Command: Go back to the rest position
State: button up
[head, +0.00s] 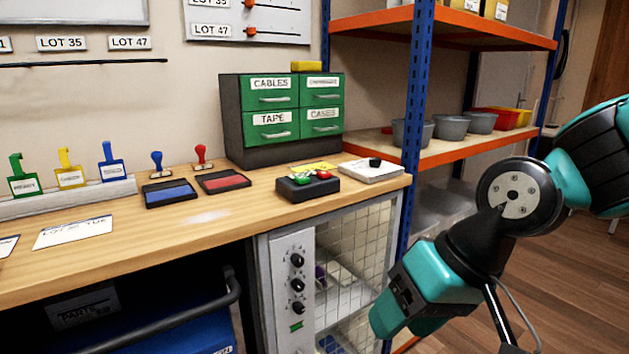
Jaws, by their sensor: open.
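My arm, teal and black, reaches in from the right edge, in front of the shelf rack and the floor. It is bent and sits to the right of the wooden bench (215,219), apart from the bench top. The jaws of my gripper do not show in the head view, so I cannot see whether anything is between them.
The bench holds a green drawer cabinet (285,105), a blue ink pad (170,193), a red ink pad (223,181), several stamps and a black button box (307,188). The shelf rack (413,100) stands behind my arm. Bare floor shows at right.

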jog(key=s+d+n+g+h, duration=0.1)
jog(key=s+d+n, duration=0.25)
jog(key=s, duration=0.45)
notch_tip(320, 180, up, 17)
jog(key=d+p, duration=0.1)
jog(key=p, duration=1.4)
jog(key=shift+s+f, duration=0.2)
jog(key=shift+s, duration=0.1)
